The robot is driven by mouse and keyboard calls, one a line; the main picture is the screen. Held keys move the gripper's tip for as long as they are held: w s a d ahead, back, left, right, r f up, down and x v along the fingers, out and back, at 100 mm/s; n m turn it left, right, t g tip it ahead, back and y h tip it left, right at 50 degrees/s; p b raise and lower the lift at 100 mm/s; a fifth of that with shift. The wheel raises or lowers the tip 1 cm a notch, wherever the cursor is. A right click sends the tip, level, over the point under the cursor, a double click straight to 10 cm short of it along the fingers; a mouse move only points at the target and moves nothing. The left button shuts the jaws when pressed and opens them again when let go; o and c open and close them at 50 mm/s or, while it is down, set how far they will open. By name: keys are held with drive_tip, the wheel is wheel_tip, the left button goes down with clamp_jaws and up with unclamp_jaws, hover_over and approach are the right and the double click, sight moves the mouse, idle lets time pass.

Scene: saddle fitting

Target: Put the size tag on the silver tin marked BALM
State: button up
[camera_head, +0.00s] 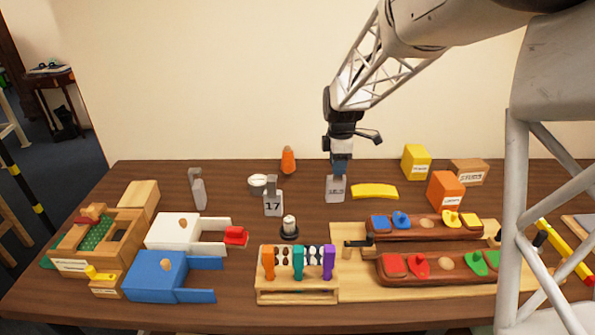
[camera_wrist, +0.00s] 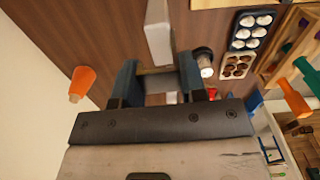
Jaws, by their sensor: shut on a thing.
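My gripper (camera_head: 338,172) is low over the back middle of the table, shut on a grey tag (camera_head: 335,189) with a small label that I cannot read. The tag hangs upright under the fingers; I cannot tell whether it touches the table. In the wrist view the grey tag (camera_wrist: 160,35) shows beyond the blue fingers (camera_wrist: 157,82). A small round silvery tin (camera_head: 257,180) stands to the left, partly behind a grey tag marked 17 (camera_head: 272,205). No BALM mark is readable. Another grey tag (camera_head: 198,191) stands farther left, its face turned away.
An orange piece (camera_head: 288,160) stands behind. A yellow curved block (camera_head: 374,191) lies right of my gripper. A dark-based round piece (camera_head: 289,228) stands in front, before a wooden rack (camera_head: 297,292). Wooden trays (camera_head: 430,228) fill the right; white and blue boxes (camera_head: 160,278) the left.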

drive_tip(key=w+a+r, duration=0.3)
drive_tip(key=w+a, duration=0.1)
drive_tip(key=a, duration=0.4)
drive_tip(key=w+a+r, duration=0.3)
drive_tip(key=a, duration=0.5)
drive_tip(key=w+a+r, duration=0.3)
drive_tip(key=w+a, duration=0.1)
drive_tip(key=a, duration=0.4)
drive_tip(key=shift+w+a+r+m, duration=0.3)
drive_tip(key=shift+a+r, duration=0.05)
drive_tip(key=shift+a, duration=0.05)
wheel_tip(320, 180, down, 6)
drive_tip(key=shift+f, duration=0.25)
drive_tip(key=shift+f, duration=1.9)
drive_tip(key=o, duration=1.2)
